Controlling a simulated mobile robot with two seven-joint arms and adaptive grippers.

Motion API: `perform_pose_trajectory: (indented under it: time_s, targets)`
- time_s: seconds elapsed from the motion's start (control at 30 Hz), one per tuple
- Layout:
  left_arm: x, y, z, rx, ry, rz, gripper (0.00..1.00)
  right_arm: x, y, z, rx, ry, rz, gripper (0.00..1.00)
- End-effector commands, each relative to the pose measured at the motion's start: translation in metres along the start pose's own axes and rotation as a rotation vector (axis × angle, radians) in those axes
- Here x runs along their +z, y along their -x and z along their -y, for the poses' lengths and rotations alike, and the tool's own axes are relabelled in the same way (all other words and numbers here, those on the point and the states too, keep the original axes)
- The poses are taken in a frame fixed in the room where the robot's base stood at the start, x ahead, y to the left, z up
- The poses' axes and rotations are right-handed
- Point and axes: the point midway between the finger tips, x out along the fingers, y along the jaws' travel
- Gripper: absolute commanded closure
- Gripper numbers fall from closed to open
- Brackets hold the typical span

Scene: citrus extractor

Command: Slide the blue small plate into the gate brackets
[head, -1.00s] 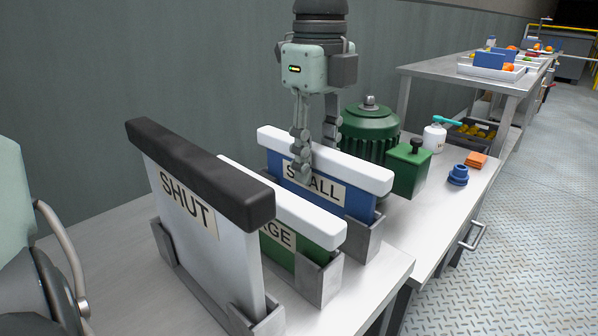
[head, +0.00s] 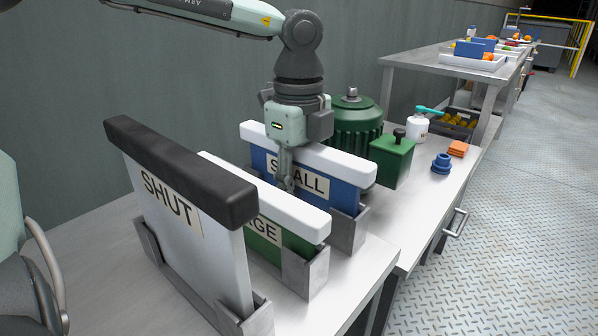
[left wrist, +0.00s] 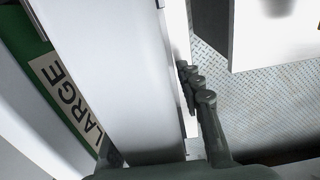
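The blue small plate (head: 345,193) with a white top bar (head: 330,160) stands upright in the back row, its label partly covered. Its lower end is at a grey bracket (head: 349,232). My left gripper (head: 287,180) is lowered over the bar, one finger in front of the plate; the other is hidden behind it. In the left wrist view a finger (left wrist: 198,95) lies along the right side of a wide white bar (left wrist: 110,70), and it looks open around it. Whether the fingers touch is unclear. My right gripper is not in view.
The green large plate (head: 262,244) and the grey shut plate (head: 205,255) stand in front, close by.

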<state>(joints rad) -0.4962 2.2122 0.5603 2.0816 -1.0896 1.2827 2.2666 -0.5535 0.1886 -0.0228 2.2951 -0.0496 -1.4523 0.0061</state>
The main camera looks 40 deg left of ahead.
Motion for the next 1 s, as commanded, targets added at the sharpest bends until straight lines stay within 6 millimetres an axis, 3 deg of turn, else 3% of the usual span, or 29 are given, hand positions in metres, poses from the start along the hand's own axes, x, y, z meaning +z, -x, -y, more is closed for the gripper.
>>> perform_pose_trajectory:
  time_s: [0.03,0.3,0.8,1.0]
  targets:
    - [0.000,0.000,0.000,0.000,0.000,0.000,0.68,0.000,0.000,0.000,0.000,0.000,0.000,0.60]
    - [0.000,0.000,0.000,0.001,0.000,0.000,1.00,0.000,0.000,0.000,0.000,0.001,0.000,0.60]
    - [0.000,0.001,0.000,-0.001,0.000,0.001,1.00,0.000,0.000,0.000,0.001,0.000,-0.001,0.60]
    - [0.000,0.010,0.001,-0.002,-0.001,0.002,1.00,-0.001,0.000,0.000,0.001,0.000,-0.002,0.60]
